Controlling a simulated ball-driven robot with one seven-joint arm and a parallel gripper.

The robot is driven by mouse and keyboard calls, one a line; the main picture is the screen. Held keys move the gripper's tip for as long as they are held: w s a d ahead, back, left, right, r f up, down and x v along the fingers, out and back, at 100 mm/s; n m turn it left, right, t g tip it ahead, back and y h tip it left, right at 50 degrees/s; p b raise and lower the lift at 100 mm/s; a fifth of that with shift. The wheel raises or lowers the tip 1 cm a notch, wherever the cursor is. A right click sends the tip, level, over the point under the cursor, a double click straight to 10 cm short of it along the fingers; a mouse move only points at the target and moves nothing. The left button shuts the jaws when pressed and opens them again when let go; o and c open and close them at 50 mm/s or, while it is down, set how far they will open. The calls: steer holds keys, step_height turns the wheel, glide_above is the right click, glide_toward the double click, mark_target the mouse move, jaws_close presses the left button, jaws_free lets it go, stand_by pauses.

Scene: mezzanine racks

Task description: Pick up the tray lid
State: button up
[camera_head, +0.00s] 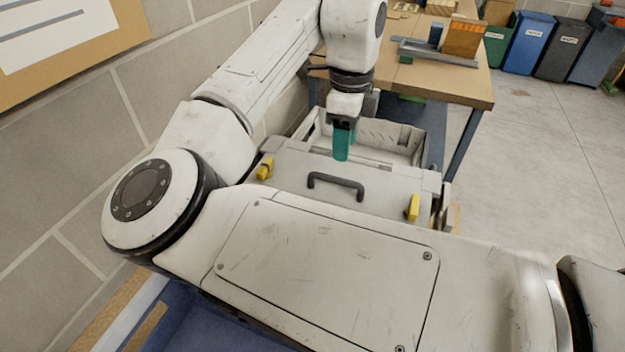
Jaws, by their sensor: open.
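The tray lid (290,180) is a light grey panel with a dark arched handle (337,181) and a yellow latch at each side, one left (265,168) and one right (412,207). Its near part is hidden behind my arm. My gripper (341,150) points down just beyond the handle, with teal fingers. It is open, and nothing shows between the fingers. It appears apart from the handle; its height above the lid is hard to tell. A pale open tray or box (410,147) lies behind the lid.
A wooden-topped workbench (455,85) with a brown box (463,37) and a grey metal piece stands behind. A block wall (60,150) runs close along the left. Coloured bins (525,42) stand at the back right. The concrete floor (550,140) at right is clear.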

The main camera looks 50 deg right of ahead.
mark_target(336, 180)
steer(key=shift+w+f, duration=0.2)
steer(key=shift+w, duration=0.15)
step_height(336, 180, down, 5)
steer(key=shift+w, duration=0.15)
steer(key=shift+a+f+p, duration=0.15)
steer(key=shift+f+p, duration=0.2)
steer(key=shift+f, duration=1)
steer(key=shift+a+f+p, duration=0.1)
steer(key=shift+f+p, duration=0.2)
steer(key=shift+f, duration=1.05)
jaws_close()
